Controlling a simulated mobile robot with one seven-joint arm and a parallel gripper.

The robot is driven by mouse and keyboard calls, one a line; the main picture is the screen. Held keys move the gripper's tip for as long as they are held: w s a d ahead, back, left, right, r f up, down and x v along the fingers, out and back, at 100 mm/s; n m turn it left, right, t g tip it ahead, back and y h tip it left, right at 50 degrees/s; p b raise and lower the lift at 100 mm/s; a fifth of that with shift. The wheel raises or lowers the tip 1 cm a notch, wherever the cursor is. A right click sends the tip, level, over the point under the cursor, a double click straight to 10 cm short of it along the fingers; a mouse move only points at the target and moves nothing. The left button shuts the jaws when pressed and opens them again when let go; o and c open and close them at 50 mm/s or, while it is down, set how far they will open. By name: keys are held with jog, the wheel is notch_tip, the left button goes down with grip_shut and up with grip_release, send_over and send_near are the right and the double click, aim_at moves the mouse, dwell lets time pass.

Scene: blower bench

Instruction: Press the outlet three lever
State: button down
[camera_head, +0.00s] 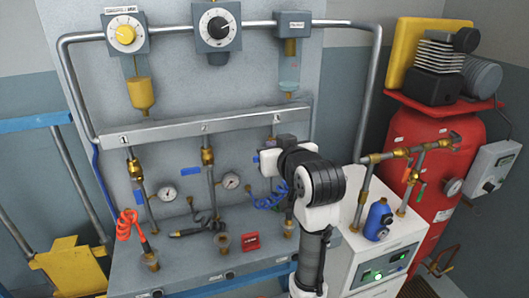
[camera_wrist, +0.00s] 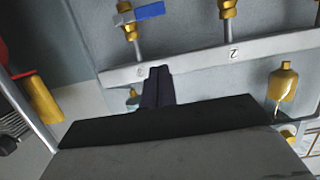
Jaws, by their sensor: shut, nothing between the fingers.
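The outlet three lever (camera_wrist: 150,11) is a small blue handle on a brass valve (camera_wrist: 124,9) at the top of the wrist view, pointing right there. My gripper (camera_wrist: 158,70) is shut and empty, its dark fingers in front of the grey numbered rail (camera_wrist: 200,62). In the wrist picture, the lever lies above the fingertips with a gap between. In the head view my wrist covers much of the outlet three area, below the right end of the rail (camera_head: 165,133), and my fingers are hidden.
Outlets one (camera_head: 135,168) and two (camera_head: 207,157) stand to the left, with gauges beside them. A yellow-brass bowl (camera_wrist: 284,82) hangs near the rail in the wrist view. A red tank (camera_head: 440,165) and a white cabinet (camera_head: 370,262) stand at the right.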

jog(key=w+a+f+p, duration=0.2)
jog(key=w+f, duration=0.3)
jog(key=w, duration=0.1)
jog(key=shift+w+f, duration=0.3)
jog(key=shift+f, duration=0.05)
jog(key=shift+a, duration=0.1)
jog(key=shift+f, duration=0.1)
jog(key=shift+w, duration=0.1)
